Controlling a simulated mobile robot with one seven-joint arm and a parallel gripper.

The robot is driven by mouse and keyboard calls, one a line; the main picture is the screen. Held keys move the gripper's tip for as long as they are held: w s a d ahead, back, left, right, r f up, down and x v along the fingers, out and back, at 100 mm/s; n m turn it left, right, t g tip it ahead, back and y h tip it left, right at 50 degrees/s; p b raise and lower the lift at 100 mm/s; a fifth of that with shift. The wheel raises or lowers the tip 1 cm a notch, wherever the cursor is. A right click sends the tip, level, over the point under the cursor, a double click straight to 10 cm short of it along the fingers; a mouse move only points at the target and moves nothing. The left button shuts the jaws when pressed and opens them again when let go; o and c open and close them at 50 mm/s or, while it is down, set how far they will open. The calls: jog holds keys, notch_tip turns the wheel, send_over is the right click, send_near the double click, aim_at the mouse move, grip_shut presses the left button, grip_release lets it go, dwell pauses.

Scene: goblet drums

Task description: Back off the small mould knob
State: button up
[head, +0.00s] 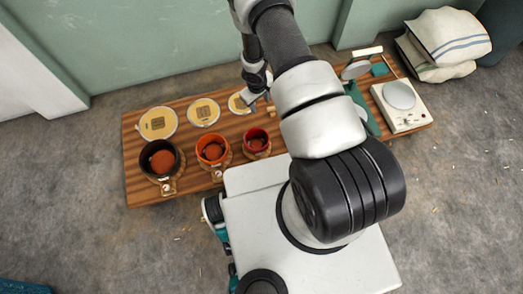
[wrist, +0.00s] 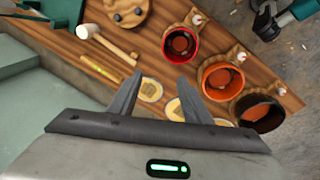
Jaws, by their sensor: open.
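The small red mould (head: 256,141) stands at the right end of a row of three moulds on the wooden board. In the wrist view the red mould (wrist: 180,43) sits on a wooden base, with its small pale knob (wrist: 197,19) on the side away from the discs. I cannot make out this knob clearly in the head view. My gripper (wrist: 160,78) is open and empty, its fingers spread above the pale discs. In the head view my gripper (head: 259,94) is behind the red mould, near the smallest disc (head: 238,103), apart from the knob.
The orange mould (head: 212,149) and dark mould (head: 162,160) stand to the left, each with a front knob. A mallet (wrist: 105,41) and a round wooden piece (wrist: 130,11) lie nearby. A white device (head: 402,105) stands at the board's right end.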

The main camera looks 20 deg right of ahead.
jog(key=s+a+f+n+g+y+b, duration=0.1)
jog(key=s+f, duration=0.4)
jog(key=f, duration=0.3)
jog(key=s+a+f+g+b, duration=0.1)
jog(key=s+f, duration=0.5)
jog(key=f, duration=0.3)
jog(key=f+b, duration=0.3)
jog(key=f, duration=0.2)
jog(key=f+b, duration=0.3)
jog(key=f, duration=0.3)
jog(key=f+b, duration=0.3)
jog(key=f, duration=0.2)
jog(key=shift+w+f+b, duration=0.25)
jog(key=shift+f+b, duration=0.05)
jog(key=c, duration=1.1)
jog(key=shift+o, duration=0.2)
